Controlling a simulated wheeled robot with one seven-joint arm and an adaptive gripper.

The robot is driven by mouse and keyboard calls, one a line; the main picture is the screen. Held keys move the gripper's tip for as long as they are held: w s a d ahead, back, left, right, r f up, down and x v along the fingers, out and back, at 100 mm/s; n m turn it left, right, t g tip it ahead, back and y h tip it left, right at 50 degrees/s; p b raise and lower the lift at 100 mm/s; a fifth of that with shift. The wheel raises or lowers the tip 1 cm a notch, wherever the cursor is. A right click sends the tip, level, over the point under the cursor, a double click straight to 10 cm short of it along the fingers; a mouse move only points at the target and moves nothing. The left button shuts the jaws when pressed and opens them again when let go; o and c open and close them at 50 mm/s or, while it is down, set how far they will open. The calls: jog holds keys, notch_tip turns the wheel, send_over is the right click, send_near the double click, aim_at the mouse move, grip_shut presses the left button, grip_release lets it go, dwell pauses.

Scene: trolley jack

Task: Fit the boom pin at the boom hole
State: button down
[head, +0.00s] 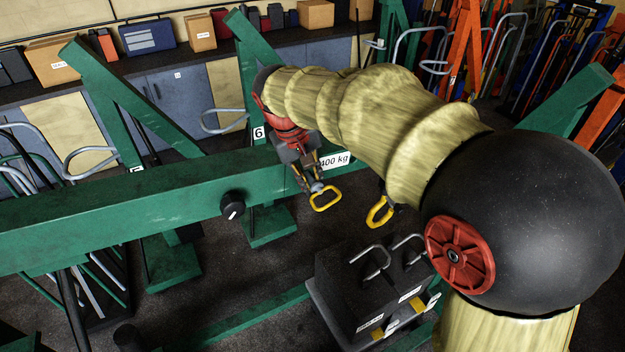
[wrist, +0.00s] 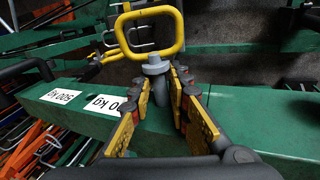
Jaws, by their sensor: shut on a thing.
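The boom pin, grey with a yellow loop handle (head: 326,199), is held by my gripper (head: 312,178) in front of the green boom (head: 130,218). In the wrist view its yellow loop (wrist: 150,30) and grey collar (wrist: 155,66) show at the tips of my gripper (wrist: 160,82). The two fingers are shut on its grey part, and its lower end lies between them. The boom hole is not clear in either view; my arm and gripper cover part of the boom. I cannot tell whether the pin touches the boom.
A black knob (head: 232,205) juts from the boom's side. A second yellow loop (head: 379,212) hangs right of my gripper. Dark weight blocks with handles (head: 362,290) stand below. Green posts (head: 135,100) rise behind. A white "400 kg" label (head: 335,160) marks the boom.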

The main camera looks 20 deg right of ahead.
jog(key=shift+w+a, duration=0.1)
jog(key=shift+w, duration=0.35)
jog(key=c, duration=1.6)
grip_release()
jog(key=shift+r, duration=0.1)
jog(key=v, duration=1.1)
jog(key=shift+s+r, duration=0.1)
jog(key=shift+r, duration=0.3)
jog(key=shift+c, duration=0.4)
